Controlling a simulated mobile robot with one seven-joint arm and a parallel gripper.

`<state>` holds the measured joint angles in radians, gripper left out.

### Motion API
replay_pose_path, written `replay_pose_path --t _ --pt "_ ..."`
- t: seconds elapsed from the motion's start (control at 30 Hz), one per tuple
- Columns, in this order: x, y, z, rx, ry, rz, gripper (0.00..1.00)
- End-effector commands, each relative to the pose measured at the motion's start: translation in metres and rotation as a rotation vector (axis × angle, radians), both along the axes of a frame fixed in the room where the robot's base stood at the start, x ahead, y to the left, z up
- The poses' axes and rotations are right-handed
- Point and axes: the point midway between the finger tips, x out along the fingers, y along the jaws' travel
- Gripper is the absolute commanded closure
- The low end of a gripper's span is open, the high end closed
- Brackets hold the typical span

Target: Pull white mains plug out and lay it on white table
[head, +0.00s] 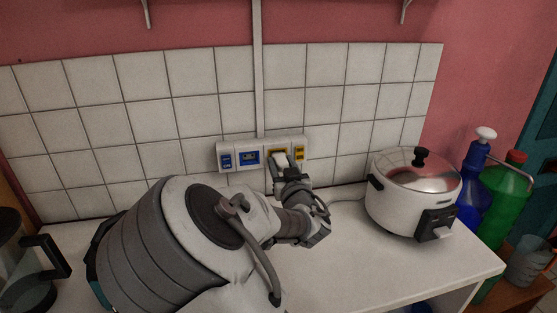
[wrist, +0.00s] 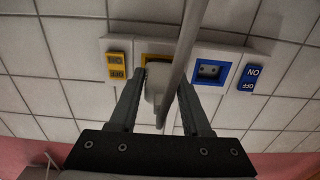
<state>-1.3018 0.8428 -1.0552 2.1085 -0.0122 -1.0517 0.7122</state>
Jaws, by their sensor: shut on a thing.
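The white mains plug (head: 279,157) sits at the yellow-framed socket on the right half of the white wall panel (head: 232,143). In the wrist view the plug (wrist: 157,88) lies between my two fingers, in front of the yellow frame, with its cable (wrist: 186,45) crossing the picture. I cannot tell whether its pins are fully in. My gripper (head: 284,165) is shut on the plug; it also shows in the wrist view (wrist: 162,79). The white table (head: 350,265) lies below.
A blue-framed socket (head: 249,157) is beside the plug, with blue and yellow switches at the panel's ends. A white rice cooker (head: 408,205) stands right, with blue (head: 472,190) and green (head: 503,200) bottles beyond. A glass jug (head: 25,270) is at far left. The table front is clear.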

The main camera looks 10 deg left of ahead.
Motion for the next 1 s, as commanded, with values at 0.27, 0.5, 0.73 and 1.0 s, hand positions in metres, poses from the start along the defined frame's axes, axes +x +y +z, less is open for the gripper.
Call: replay_pose_path --t 0.27,0.5,0.73,1.0 --pt "-0.01 -0.005 0.001 0.002 0.0 0.001 1.0" --pt "-0.019 -0.009 0.001 0.002 0.0 0.0 1.0" --pt "-0.027 -0.013 0.001 0.003 -0.001 0.0 1.0" --pt "-0.037 -0.018 0.001 0.002 0.0 0.0 1.0"
